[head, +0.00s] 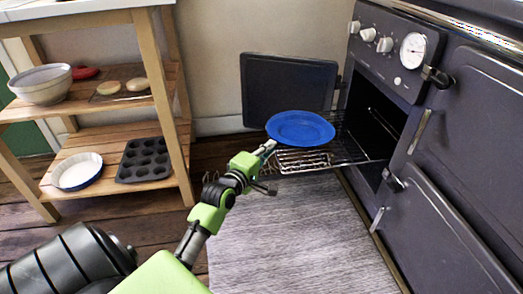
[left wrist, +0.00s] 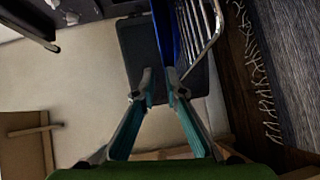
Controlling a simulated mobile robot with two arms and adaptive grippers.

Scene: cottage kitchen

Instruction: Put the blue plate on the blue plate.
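A round blue plate (head: 300,128) is over the pulled-out wire oven rack (head: 345,150) in the head view. I cannot tell whether it touches the rack. My left gripper (head: 268,148) is at the plate's near left rim. No second blue plate shows separately; anything under this one is hidden. My right gripper is not in view.
The dark oven (head: 440,130) stands at right with its door (head: 288,85) open. A wooden shelf unit (head: 160,95) at left holds a bowl (head: 42,85), a muffin tin (head: 144,160) and a blue-rimmed dish (head: 77,171). A grey rug (head: 290,235) covers the floor before the oven.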

